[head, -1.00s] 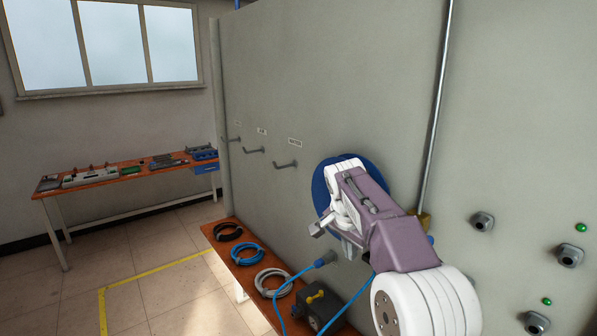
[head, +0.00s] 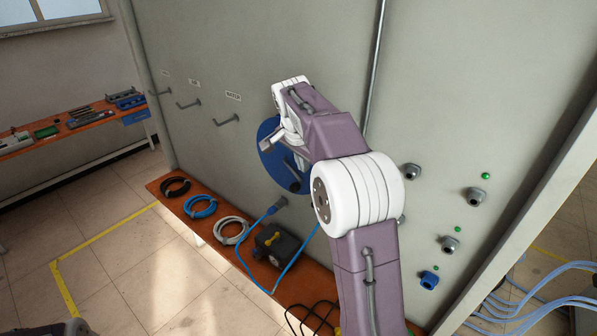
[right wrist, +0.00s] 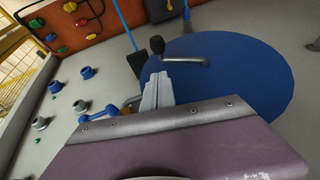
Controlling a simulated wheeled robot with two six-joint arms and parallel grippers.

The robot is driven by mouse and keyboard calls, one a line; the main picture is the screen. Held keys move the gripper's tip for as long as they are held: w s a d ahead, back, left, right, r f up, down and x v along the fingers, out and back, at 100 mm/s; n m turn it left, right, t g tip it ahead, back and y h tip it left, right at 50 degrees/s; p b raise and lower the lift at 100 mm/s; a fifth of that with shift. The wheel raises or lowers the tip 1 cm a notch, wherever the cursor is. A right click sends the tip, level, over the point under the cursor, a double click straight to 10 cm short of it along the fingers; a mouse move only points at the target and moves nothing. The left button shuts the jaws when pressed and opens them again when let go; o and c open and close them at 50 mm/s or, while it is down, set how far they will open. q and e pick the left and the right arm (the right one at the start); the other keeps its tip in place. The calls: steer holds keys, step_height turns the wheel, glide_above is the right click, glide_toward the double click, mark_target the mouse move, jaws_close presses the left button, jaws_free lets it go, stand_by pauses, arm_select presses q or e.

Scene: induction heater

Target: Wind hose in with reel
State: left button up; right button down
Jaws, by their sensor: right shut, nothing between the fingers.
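The blue reel (head: 266,160) is a round disc on the grey wall panel, partly hidden behind my right arm. In the right wrist view the reel (right wrist: 250,85) fills the right side, with a grey crank handle (right wrist: 188,60) ending in a dark knob (right wrist: 157,45). My right gripper (right wrist: 158,80) is shut and empty, its tips just below the knob and crank in that picture; whether they touch is unclear. My left gripper is not in view.
An orange shelf (head: 160,190) below the panel holds coiled black, blue and grey hoses and a dark box (head: 277,243) with a yellow handle. Hooks (head: 226,120) stick out left of the reel, wall fittings (head: 477,197) at right. The tiled floor at left is clear.

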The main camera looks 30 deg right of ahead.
mark_target(301, 178)
steer(key=x, duration=0.1)
steer(key=p+x, duration=0.1)
steer(key=x, duration=0.3)
steer(key=shift+w+a+p, duration=0.35)
steer(key=shift+w+p, duration=0.05)
steer(key=shift+w, duration=0.05)
steer(key=shift+w+a+f, duration=0.1)
steer(key=shift+w+f, duration=0.05)
steer(key=shift+w, duration=0.05)
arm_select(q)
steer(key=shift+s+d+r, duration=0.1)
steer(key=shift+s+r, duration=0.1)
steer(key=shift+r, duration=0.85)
arm_select(e)
steer(key=shift+s, duration=0.1)
